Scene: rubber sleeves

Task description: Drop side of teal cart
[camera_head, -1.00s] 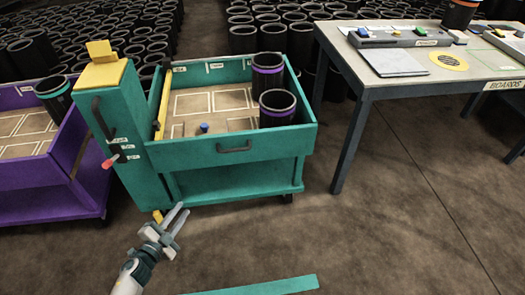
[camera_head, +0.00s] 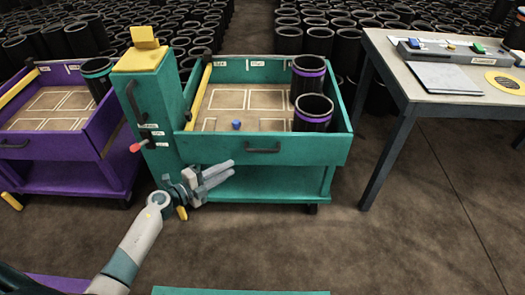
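The teal cart (camera_head: 165,108) stands in the middle of the view with its front side panel (camera_head: 215,149) upright. A dark handle (camera_head: 263,150) is on that panel. The cart's left post has a tall dark handle (camera_head: 132,102) and a red-tipped lever (camera_head: 137,147) beside small labels. Two black sleeves with purple bands, a rear one (camera_head: 307,77) and a front one (camera_head: 313,111), stand in the tray's right side. My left gripper (camera_head: 229,170) is in front of the cart, below the panel, fingers pointing right. Its fingers look slightly apart and empty. My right gripper is out of view.
A purple cart (camera_head: 110,150) stands close on the left. A table (camera_head: 405,100) with a grey panel and blocks is on the right. Many black sleeves fill the back. Open floor lies in front and between cart and table. A teal strip (camera_head: 240,292) shows at the bottom edge.

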